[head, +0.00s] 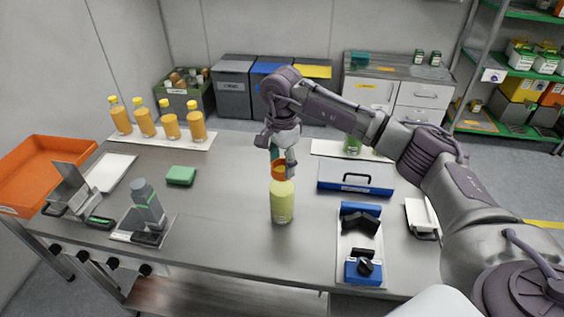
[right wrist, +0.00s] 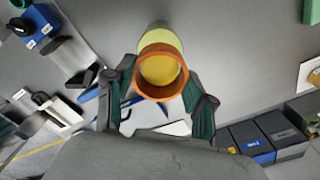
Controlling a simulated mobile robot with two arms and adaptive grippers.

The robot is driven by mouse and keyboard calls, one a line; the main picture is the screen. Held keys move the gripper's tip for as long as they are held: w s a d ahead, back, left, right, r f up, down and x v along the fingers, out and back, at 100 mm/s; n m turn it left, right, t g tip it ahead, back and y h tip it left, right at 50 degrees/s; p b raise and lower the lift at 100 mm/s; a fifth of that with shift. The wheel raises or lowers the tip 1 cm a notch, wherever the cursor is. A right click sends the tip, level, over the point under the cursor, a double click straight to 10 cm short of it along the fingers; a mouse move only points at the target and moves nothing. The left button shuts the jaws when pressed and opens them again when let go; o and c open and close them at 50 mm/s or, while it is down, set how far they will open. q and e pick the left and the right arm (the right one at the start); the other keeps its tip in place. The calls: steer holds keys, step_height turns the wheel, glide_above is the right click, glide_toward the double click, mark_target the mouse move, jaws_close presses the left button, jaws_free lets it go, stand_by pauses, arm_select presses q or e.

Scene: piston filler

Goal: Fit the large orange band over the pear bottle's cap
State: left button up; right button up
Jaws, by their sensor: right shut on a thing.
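The pear bottle (head: 282,203), filled with yellow-green, stands upright near the middle of the table. My right gripper (head: 283,156) points down over it and is shut on the large orange band (head: 278,171). In the right wrist view the band (right wrist: 162,94) sits between the two fingertips of the gripper (right wrist: 160,75). Yellow shows through the ring, and the pear bottle (right wrist: 160,38) shows past its far rim. The band is right at the bottle's top; I cannot tell whether it is around the cap or just above it. My left gripper is out of view.
Several orange bottles (head: 170,124) stand on a white mat at the back left. A green sponge (head: 181,176), a grey stand (head: 150,232) and an orange tray (head: 38,165) are left. A blue tool (head: 355,190) and a parts tray (head: 347,247) are right of the bottle.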

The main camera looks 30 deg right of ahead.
steer(key=shift+f+b, duration=0.6)
steer(key=shift+f, duration=0.25)
steer(key=o, duration=0.8)
steer(key=shift+o, duration=0.2)
step_height(320, 180, up, 9)
steer(key=p, duration=0.5)
stand_by(0.7)
stand_by(0.5)
